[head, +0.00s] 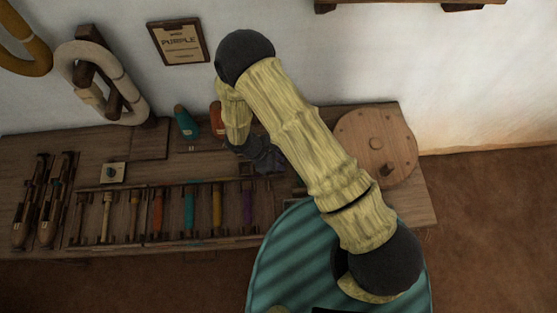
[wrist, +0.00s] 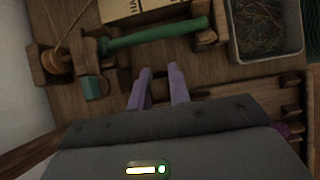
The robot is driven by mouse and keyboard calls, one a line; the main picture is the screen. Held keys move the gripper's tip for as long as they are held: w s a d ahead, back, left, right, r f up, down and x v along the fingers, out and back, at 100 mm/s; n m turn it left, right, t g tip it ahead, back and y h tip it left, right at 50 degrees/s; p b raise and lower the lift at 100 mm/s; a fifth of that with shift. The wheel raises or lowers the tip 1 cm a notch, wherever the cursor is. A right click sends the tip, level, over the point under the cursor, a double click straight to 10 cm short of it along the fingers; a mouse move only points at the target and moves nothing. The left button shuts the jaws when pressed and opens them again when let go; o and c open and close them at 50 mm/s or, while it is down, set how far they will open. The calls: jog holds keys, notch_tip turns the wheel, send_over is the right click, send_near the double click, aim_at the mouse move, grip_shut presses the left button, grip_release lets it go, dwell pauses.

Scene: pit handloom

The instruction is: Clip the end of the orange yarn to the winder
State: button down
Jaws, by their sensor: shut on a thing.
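A round wooden wheel (head: 362,140) with a knob, apparently part of the winder, lies at the bench's right end in the head view. An orange cone of yarn (head: 216,117) stands at the back, left of my arm. My gripper (wrist: 159,87) shows two pale purple fingers in the wrist view, with a narrow gap between them. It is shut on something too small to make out. A green rod (wrist: 155,36) between wooden holders lies beyond the fingertips. A tan cord (wrist: 74,24) runs to a wooden piece at the left. The orange yarn's end is not distinguishable.
A rack of several coloured bobbins (head: 189,210) lies along the bench front (head: 30,150). A teal cone (head: 185,122) stands beside the orange one. A pale tray (wrist: 236,53) of brown scraps is at the wrist view's upper right. My arm hides the bench's middle.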

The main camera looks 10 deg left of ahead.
jog(key=shift+f+b, duration=0.3)
jog(key=shift+f, duration=0.3)
jog(key=shift+w, duration=0.1)
jog(key=c, duration=0.9)
grip_release()
jog(key=shift+r+p, duration=2.8)
jog(key=shift+r, duration=1.25)
